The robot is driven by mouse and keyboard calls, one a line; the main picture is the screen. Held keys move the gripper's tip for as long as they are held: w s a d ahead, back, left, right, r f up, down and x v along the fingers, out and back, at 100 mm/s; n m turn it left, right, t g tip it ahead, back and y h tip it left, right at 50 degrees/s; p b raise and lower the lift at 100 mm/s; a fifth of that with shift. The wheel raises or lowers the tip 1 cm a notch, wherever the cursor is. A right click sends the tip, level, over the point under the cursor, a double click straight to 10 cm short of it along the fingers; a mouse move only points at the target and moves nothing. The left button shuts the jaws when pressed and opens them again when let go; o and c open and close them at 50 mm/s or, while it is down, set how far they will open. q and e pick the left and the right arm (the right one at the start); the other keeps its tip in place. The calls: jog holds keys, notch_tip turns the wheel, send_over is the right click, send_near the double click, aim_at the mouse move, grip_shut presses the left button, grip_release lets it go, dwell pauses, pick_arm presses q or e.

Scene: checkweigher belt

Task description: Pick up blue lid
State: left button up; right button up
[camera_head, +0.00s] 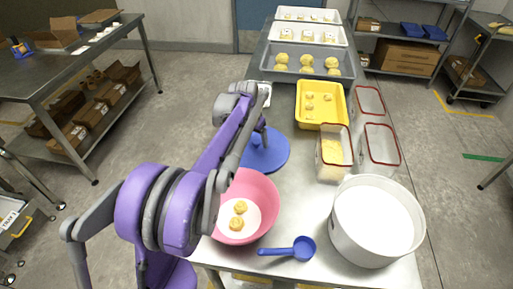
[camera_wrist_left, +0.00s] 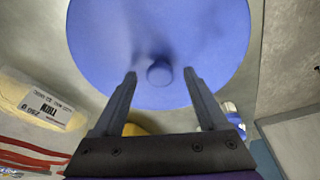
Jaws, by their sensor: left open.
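The blue lid (camera_head: 268,158) is a round flat disc lying on the metal table, left of the yellow bin. It fills the upper part of the left wrist view (camera_wrist_left: 110,45), with a small round knob (camera_wrist_left: 159,72) at its middle. My left gripper (camera_head: 263,138) points down at the lid, and my arm hides part of it in the head view. In the left wrist view, the two fingers (camera_wrist_left: 160,80) are apart, one on each side of the knob. Whether they touch it I cannot tell. My right gripper is in neither view.
A pink bowl (camera_head: 268,192) with dough pieces stands in front of the lid. A blue scoop (camera_head: 303,248), a large white tub (camera_head: 345,235) and a yellow bin (camera_head: 299,115) stand nearby. Red-rimmed clear containers (camera_head: 380,155) line the right; trays (camera_head: 263,64) fill the back.

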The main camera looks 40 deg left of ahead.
pick_arm(q)
grip_shut()
dwell(0.4)
